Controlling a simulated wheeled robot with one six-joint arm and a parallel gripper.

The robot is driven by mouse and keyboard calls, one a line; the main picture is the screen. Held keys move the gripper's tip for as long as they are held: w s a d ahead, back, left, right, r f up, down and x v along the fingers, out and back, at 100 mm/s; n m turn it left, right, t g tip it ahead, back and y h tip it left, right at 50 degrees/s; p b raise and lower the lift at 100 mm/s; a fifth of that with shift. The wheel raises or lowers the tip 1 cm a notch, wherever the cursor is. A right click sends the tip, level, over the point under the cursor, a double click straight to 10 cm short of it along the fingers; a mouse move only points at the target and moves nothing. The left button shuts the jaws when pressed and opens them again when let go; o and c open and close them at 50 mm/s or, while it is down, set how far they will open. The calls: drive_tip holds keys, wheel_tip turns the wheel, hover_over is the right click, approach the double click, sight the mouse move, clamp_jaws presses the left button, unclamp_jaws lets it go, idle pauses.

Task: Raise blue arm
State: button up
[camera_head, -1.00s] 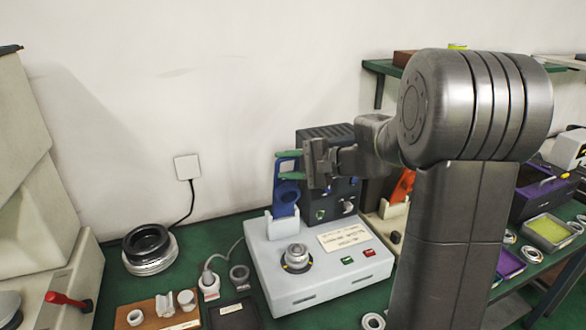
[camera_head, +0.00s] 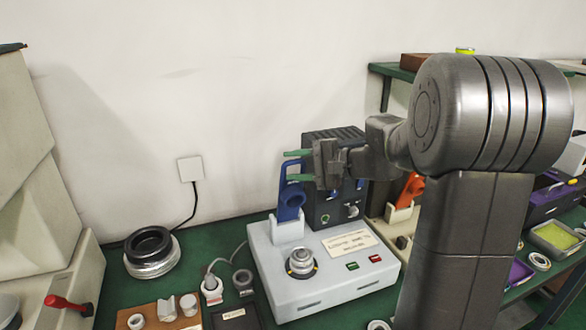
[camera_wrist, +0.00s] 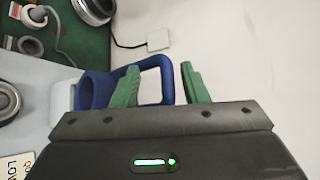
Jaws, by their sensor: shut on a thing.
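The blue arm (camera_head: 291,203) stands roughly upright from a white bracket (camera_head: 286,229) at the back left of a white test device (camera_head: 325,292). In the wrist view, the blue arm (camera_wrist: 97,90) shows a ring and a rectangular loop handle. My gripper (camera_head: 291,165) is at the top of the blue arm, coming in from the right. Its green fingers lie on either side of one bar of the loop in the wrist view (camera_wrist: 160,85), and it is shut on the blue arm. The exact contact is partly hidden.
A metal bearing (camera_head: 301,262) sits on the device in front of the blue arm. A dark box (camera_head: 335,150) stands close behind. An orange arm (camera_head: 409,190) stands to the right. A wooden tray (camera_head: 160,316) and black ring stack (camera_head: 150,250) are at left.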

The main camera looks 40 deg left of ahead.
drive_tip(key=b+v, duration=0.2)
drive_tip(key=v, duration=1.1)
drive_tip(key=shift+s+d+r, duration=0.15)
drive_tip(key=shift+s+d, duration=0.1)
